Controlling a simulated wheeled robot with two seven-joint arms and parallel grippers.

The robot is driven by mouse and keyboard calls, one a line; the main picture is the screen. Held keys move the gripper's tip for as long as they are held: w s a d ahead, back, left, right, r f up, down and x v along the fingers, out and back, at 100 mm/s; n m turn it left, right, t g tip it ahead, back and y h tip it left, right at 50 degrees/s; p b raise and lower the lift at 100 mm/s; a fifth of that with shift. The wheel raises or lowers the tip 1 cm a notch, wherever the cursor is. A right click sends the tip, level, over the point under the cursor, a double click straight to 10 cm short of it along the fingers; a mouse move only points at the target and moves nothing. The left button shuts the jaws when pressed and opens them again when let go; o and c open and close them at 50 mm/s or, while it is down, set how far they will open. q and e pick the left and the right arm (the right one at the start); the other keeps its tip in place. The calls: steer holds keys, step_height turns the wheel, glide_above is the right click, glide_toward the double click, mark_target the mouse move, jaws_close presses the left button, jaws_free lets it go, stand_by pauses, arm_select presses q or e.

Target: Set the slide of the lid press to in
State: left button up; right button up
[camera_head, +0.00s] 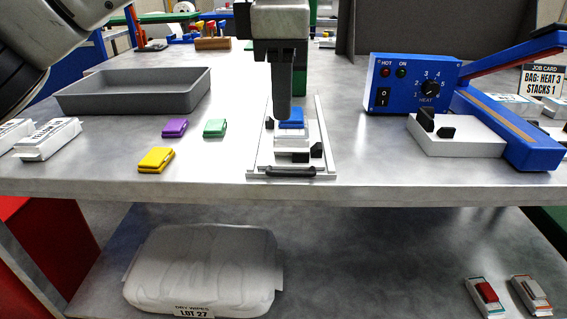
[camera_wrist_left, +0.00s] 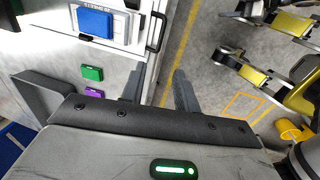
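The lid press's slide (camera_head: 264,166) is a pale tray on a white track at the bench's front middle. A dark bar handle (camera_head: 290,172) is across its near end, close to the bench's front edge. A blue block (camera_head: 291,124) sits on the slide. In the left wrist view the handle (camera_wrist_left: 156,32) and blue block (camera_wrist_left: 95,22) also show. My left gripper (camera_head: 284,112) points down over the slide, in front of the blue block in the head view. Its fingers (camera_wrist_left: 158,88) are apart and empty. It hides much of the press behind. My right gripper is not in view.
Purple (camera_head: 175,128), green (camera_head: 215,128) and yellow (camera_head: 156,160) packs lie left of the slide. A grey tray (camera_head: 135,92) is behind them. A bag (camera_head: 200,268) is on the lower shelf.

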mark_target(284, 175)
arm_select(q)
steer(key=f, duration=0.3)
steer(key=w+f+b, duration=0.1)
steer(key=f, duration=0.3)
steer(key=w+f, duration=0.1)
steer(key=f, duration=0.3)
steer(key=shift+w+b, duration=0.1)
steer(key=shift+b, duration=0.25)
steer(key=shift+w+f, duration=0.1)
steer(key=shift+f, duration=0.35)
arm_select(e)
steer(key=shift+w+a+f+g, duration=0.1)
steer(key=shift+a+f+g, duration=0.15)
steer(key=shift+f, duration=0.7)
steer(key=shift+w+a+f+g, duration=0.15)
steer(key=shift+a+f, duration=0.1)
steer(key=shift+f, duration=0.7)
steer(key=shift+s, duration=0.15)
arm_select(q)
jaws_close()
